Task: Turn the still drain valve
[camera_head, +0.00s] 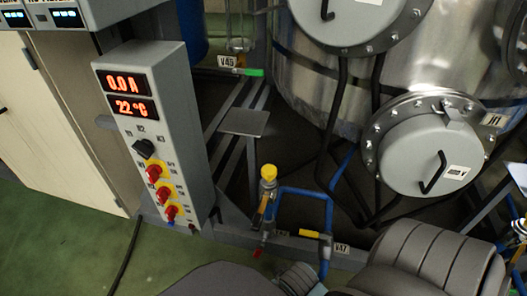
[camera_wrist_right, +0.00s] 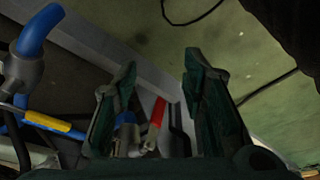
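The metal still (camera_head: 300,85) stands at the back of the head view, with blue drain piping (camera_head: 328,215) low in front of it. A valve with a red handle (camera_head: 258,252) sits at the lower left of this piping. A yellow handle (camera_head: 310,233) lies along the piping near the V47 label (camera_head: 341,248). In the right wrist view my right gripper (camera_wrist_right: 160,65) is open. The red handle (camera_wrist_right: 155,122) shows between its fingers, apparently ungripped, beside a blue valve part (camera_wrist_right: 127,135). My left gripper is not in view.
A control box (camera_head: 155,140) with red displays and knobs stands at the left. A yellow-capped fitting (camera_head: 268,172) rises beside the blue piping. A grey frame rail (camera_head: 230,225) runs along the bottom. Green floor (camera_head: 70,240) is open at the lower left, with a black cable across it.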

